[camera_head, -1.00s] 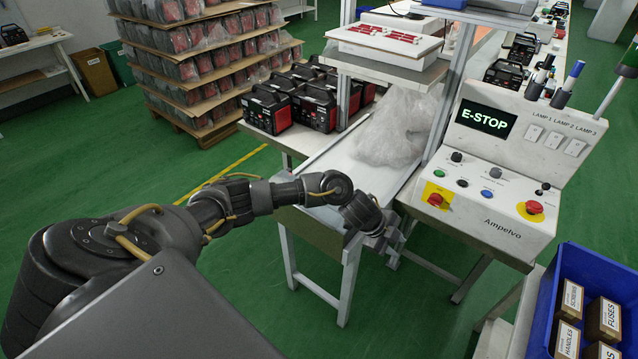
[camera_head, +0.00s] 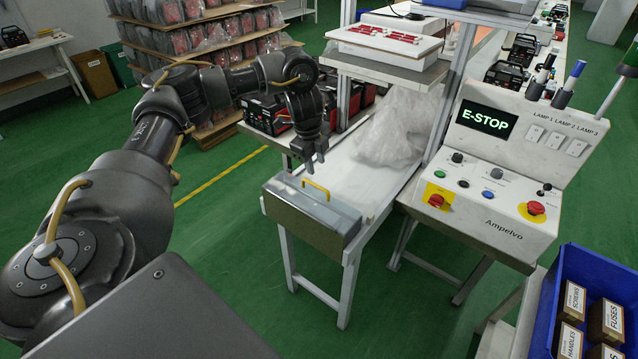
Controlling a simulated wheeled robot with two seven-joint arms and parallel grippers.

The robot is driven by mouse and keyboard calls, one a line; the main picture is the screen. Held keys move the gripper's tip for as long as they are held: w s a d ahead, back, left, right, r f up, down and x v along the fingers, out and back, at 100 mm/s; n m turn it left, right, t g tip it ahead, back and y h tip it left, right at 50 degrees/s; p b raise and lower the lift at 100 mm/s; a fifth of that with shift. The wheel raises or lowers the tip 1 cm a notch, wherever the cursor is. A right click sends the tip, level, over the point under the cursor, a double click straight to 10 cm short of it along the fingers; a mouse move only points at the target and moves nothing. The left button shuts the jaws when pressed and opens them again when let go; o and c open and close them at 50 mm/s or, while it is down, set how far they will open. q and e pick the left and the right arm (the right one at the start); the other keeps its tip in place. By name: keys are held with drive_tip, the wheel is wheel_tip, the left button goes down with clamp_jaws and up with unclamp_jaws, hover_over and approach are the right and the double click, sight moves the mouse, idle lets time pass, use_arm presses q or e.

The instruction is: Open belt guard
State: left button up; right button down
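The belt guard (camera_head: 335,222) is a grey box-shaped cover at the near end of the belt. A yellow handle (camera_head: 316,187) stands on its top. The guard looks closed over the belt end. My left gripper (camera_head: 315,160) points down just above and behind the handle, apart from it. Its two fingertips look spread with nothing between them. My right gripper is not in view.
A crumpled clear plastic sheet (camera_head: 392,130) lies on the belt (camera_head: 350,170) behind the guard. The control panel (camera_head: 490,190) with an E-STOP display stands to the right. Black-and-red units (camera_head: 262,116) sit left of the belt. A blue bin (camera_head: 575,262) is at the lower right.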

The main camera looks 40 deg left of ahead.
sight(320, 187)
use_arm(q)
drive_tip(key=f, duration=0.3)
drive_tip(key=w+f+b, duration=0.1)
drive_tip(key=f, duration=0.2)
drive_tip(key=w+f+b, duration=0.1)
drive_tip(key=f, duration=0.2)
drive_tip(key=shift+f, duration=0.2)
drive_tip(key=shift+s, duration=0.1)
clamp_jaws()
